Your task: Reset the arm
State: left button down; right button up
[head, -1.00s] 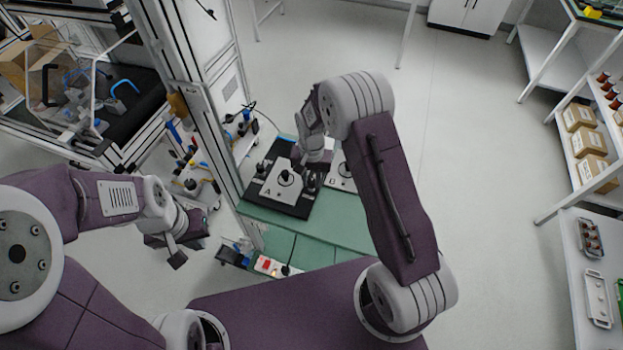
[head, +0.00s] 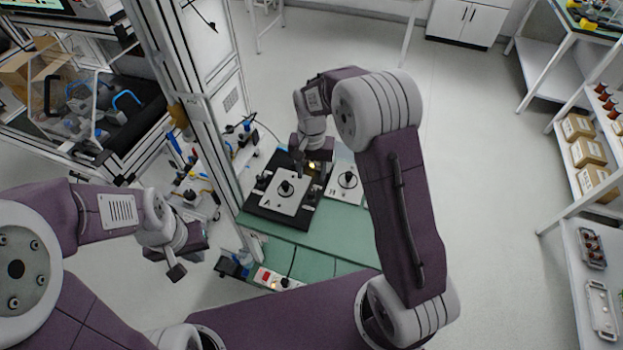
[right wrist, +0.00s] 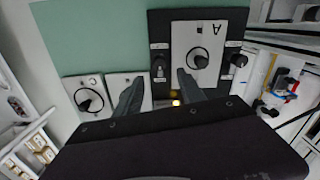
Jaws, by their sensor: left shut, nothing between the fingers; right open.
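My right arm reaches over the green bench, with its right gripper (head: 312,165) above the back right part of a black test fixture (head: 262,215). In the right wrist view its two fingers (right wrist: 158,95) are apart, with nothing held between them. A white plate marked A (head: 284,190), with a black knob, lies on the fixture. A second white plate with a knob (head: 347,181) lies beside it on the right. A small yellow light (right wrist: 175,101) shows near the fingers. My left gripper (head: 178,262) hangs at the left, shut and empty, away from the bench.
The green bench top (head: 330,235) is clear in front. A red and white switch box (head: 275,279) sits at its front edge. A metal frame post (head: 185,95) stands left of the fixture. Shelves with boxes (head: 587,151) stand at the right. Open floor lies between.

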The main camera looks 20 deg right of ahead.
dwell(0.4)
jog(key=s+d+r+t, duration=0.1)
jog(key=s+d+r, duration=0.2)
jog(key=s+r, duration=0.3)
jog(key=s+d+f+n, duration=0.1)
jog(key=s+f+n, duration=0.3)
jog(key=s, duration=0.7)
jog(key=shift+s, duration=0.25)
